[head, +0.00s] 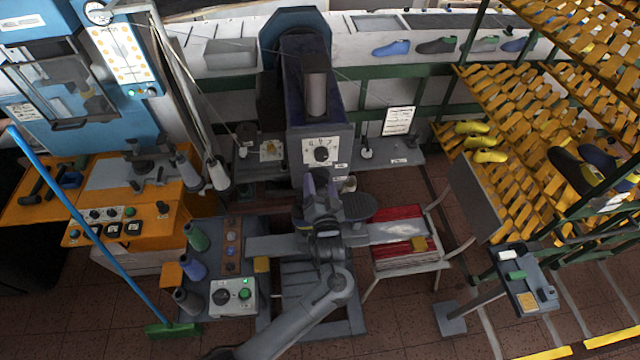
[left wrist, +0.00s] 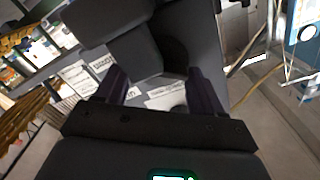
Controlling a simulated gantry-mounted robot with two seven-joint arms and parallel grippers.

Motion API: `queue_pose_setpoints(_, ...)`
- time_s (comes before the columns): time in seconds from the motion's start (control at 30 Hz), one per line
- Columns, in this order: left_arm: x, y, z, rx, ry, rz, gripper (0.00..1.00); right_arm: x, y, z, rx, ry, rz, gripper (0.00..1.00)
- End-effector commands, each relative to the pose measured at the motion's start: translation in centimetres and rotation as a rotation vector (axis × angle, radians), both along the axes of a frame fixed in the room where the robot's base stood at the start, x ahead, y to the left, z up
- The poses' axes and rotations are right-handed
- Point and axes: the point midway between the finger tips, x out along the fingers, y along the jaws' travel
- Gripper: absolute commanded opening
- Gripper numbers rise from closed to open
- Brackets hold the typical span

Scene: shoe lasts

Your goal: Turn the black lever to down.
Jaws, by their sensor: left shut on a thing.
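My left gripper (head: 320,190) is in front of the dark machine, just below its panel with the round dial (head: 321,153). In the left wrist view the two fingers of my left gripper (left wrist: 160,82) stand apart on either side of a dark block-like part, the black lever (left wrist: 138,58). The gripper is shut on it. In the head view the gripper and wrist cover the lever, so its exact angle cannot be told there. My right gripper is in neither view.
Yellow shoe racks (head: 560,110) fill the right side. A blue-handled broom (head: 85,225) leans at the left.

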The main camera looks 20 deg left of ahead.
Motion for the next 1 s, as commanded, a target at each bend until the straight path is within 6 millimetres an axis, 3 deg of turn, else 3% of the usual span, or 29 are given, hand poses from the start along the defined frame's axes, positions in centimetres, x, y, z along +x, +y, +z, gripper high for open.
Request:
queue_pose_setpoints(0.33,0.0,0.0,0.1,0.004,0.0,-0.001,0.38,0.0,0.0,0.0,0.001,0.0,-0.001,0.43)
queue_pose_setpoints(0.37,0.0,0.0,0.1,0.004,0.0,-0.001,0.73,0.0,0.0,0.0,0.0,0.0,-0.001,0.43)
queue_pose_setpoints(0.5,0.0,0.0,0.0,0.003,0.0,-0.001,0.94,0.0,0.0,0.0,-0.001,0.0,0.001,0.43)
queue_pose_setpoints(0.83,-0.1,-0.1,0.0,0.002,0.0,-0.001,0.94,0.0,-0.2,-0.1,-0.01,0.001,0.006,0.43)
queue_pose_setpoints(1.0,-1.4,-0.8,-0.2,0.001,0.001,-0.002,0.94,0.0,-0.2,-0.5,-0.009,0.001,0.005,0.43)
